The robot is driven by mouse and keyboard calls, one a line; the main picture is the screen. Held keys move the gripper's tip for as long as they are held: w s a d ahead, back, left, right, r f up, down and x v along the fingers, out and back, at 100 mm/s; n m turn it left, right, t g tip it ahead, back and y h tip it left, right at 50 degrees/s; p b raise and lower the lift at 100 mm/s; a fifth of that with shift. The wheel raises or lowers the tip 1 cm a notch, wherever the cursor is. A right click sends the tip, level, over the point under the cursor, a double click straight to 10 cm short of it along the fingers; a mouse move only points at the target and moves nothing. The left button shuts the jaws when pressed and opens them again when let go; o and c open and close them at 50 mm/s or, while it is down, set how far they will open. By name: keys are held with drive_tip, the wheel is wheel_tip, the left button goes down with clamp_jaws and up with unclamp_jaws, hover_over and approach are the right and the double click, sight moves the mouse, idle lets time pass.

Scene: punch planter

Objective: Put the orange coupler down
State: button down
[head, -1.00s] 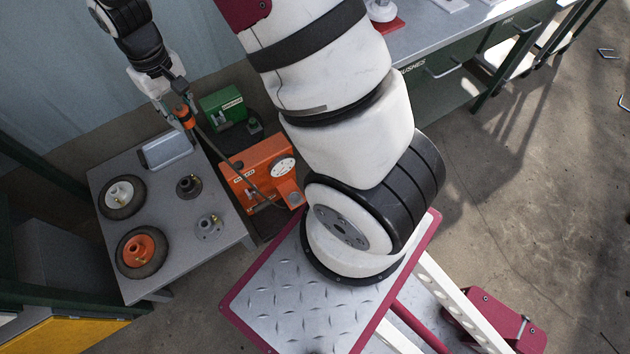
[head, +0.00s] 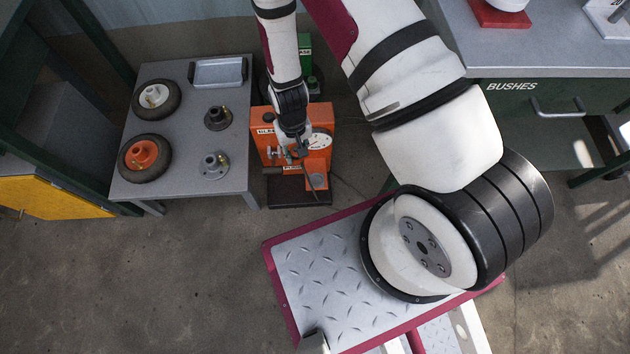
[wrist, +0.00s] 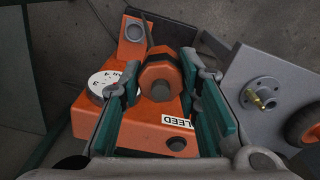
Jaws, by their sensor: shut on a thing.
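The orange coupler (wrist: 158,82), a faceted block with a dark band and a grey round end, sits between the teal-padded fingers of my gripper (wrist: 162,70) in the wrist view. The gripper is shut on it. In the head view my gripper (head: 292,152) is over the orange machine (head: 262,148), and the coupler is hard to make out there. The machine also shows behind the coupler in the wrist view (wrist: 90,128), with its round white gauge (wrist: 110,82). I cannot tell whether the coupler touches the machine.
A grey table (head: 190,122) stands left of the machine, holding two tyred wheels (head: 157,98), two hubs (head: 214,165) and a metal tray (head: 218,72).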

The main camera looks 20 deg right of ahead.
drive_tip(key=s+f+b, duration=0.5)
drive_tip(key=f, duration=0.6)
drive_tip(key=s+f+b, duration=0.4)
drive_tip(key=s+f, duration=0.2)
drive_tip(key=f, duration=0.5)
drive_tip(key=b, duration=0.4)
hover_over(317, 180)
wheel_tip(317, 180, down, 2)
drive_tip(key=shift+f, duration=0.1)
drive_tip(key=shift+f+b, duration=0.9)
drive_tip(key=shift+f, duration=0.75)
drive_tip(key=shift+f, duration=0.1)
drive_tip(key=shift+w+f+b, duration=0.1)
drive_tip(key=shift+f+b, duration=0.4)
drive_tip(key=shift+b, duration=0.1)
drive_tip(key=c, duration=1.6)
unclamp_jaws()
drive_tip(key=o, duration=0.4)
drive_tip(key=shift+f, duration=0.25)
drive_tip(key=shift+r, duration=0.1)
